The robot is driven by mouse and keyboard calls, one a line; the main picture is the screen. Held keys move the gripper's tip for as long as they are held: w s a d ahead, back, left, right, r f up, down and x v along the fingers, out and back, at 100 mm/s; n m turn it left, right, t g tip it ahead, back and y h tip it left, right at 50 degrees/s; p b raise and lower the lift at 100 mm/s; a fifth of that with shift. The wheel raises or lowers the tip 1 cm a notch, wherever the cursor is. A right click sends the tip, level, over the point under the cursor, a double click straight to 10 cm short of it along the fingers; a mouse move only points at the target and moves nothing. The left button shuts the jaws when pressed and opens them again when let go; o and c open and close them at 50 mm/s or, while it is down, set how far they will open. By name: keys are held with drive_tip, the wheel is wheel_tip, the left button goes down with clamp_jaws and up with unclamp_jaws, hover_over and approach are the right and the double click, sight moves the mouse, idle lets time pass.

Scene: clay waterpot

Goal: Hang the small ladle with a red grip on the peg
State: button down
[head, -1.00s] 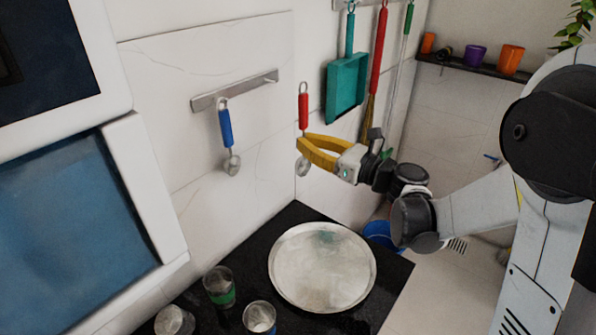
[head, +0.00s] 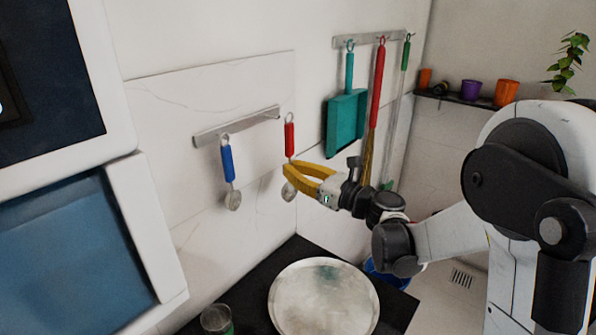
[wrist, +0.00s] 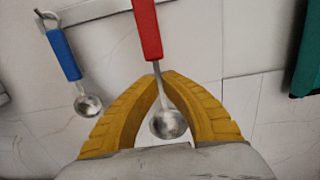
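The small ladle with a red grip (head: 289,142) hangs upright in the air, ring at the top and bowl (head: 289,192) below. My gripper (head: 288,170) is shut on its thin metal shaft just below the red grip. The wrist view shows the red grip (wrist: 147,28) above my yellow fingertips (wrist: 162,76) and the bowl between the fingers. The metal rail (head: 237,127) is on the wall to the left, and its right end, where the peg (head: 277,111) shows only faintly, is close to the ladle's ring. The gap in depth is unclear.
A blue-grip ladle (head: 228,165) hangs from the rail's left part. A teal dustpan (head: 345,123) and a red-handled brush (head: 377,85) hang on another rail to the right. Below are a dark counter (head: 258,272) with a round metal tray (head: 323,300) and a cup (head: 216,319).

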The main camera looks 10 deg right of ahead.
drive_tip(key=shift+w+a+f+b, duration=0.3)
drive_tip(key=shift+w+a+f, duration=0.05)
drive_tip(key=shift+w+a, duration=0.5)
drive_tip(key=shift+w+a+f+b, duration=0.3)
drive_tip(key=shift+w+a+f, duration=0.05)
drive_tip(key=shift+w+a, duration=0.45)
drive_tip(key=c, duration=1.5)
unclamp_jaws()
drive_tip(key=shift+c, duration=0.2)
